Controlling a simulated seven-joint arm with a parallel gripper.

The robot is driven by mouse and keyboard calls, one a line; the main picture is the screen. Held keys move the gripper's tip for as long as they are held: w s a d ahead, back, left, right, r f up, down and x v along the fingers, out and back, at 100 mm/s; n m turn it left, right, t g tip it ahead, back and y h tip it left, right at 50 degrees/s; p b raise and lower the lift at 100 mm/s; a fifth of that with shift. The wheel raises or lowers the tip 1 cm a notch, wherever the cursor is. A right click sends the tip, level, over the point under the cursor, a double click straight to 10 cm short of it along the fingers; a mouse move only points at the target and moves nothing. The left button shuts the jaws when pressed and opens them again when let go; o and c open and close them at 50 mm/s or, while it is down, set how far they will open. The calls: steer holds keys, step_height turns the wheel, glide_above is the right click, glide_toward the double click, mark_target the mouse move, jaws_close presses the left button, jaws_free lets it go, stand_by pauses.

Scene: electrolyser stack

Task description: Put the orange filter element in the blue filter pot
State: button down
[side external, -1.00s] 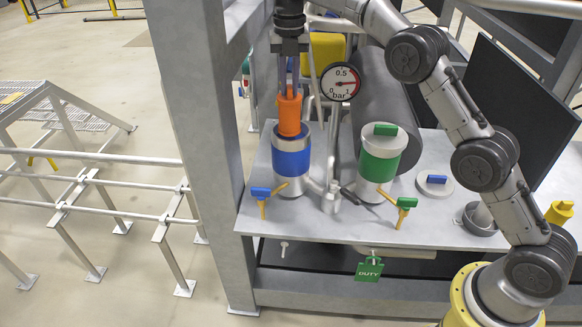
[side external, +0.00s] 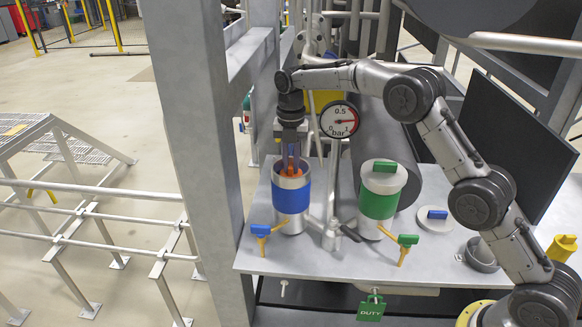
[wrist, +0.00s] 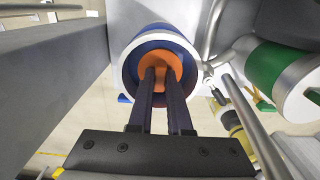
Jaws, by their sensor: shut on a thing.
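The blue filter pot (side external: 291,195) is a silver cylinder with a blue band, standing open on the grey bench. The orange filter element (side external: 291,170) is inside it, with only its top showing at the mouth. My gripper (side external: 291,163) points down into the pot from above and is shut on the top of the element. In the wrist view the element's round orange top (wrist: 161,70) sits within the pot's rim (wrist: 127,77), with both fingers (wrist: 160,78) on it. The element's lower part is hidden, so I cannot tell whether it touches the bottom.
A green-banded pot (side external: 379,198) with a lid stands to the right. A pressure gauge (side external: 339,119) and pipes rise close behind. A blue-handled lid (side external: 434,219) lies on the bench (side external: 335,262). A frame post (side external: 195,150) stands close left.

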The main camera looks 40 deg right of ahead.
steer(key=shift+f, duration=0.45)
steer(key=shift+f, duration=0.15)
steer(key=c, duration=0.8)
jaws_free()
steer(key=shift+c, duration=0.2)
step_height(320, 180, up, 12)
steer(key=shift+r, duration=0.2)
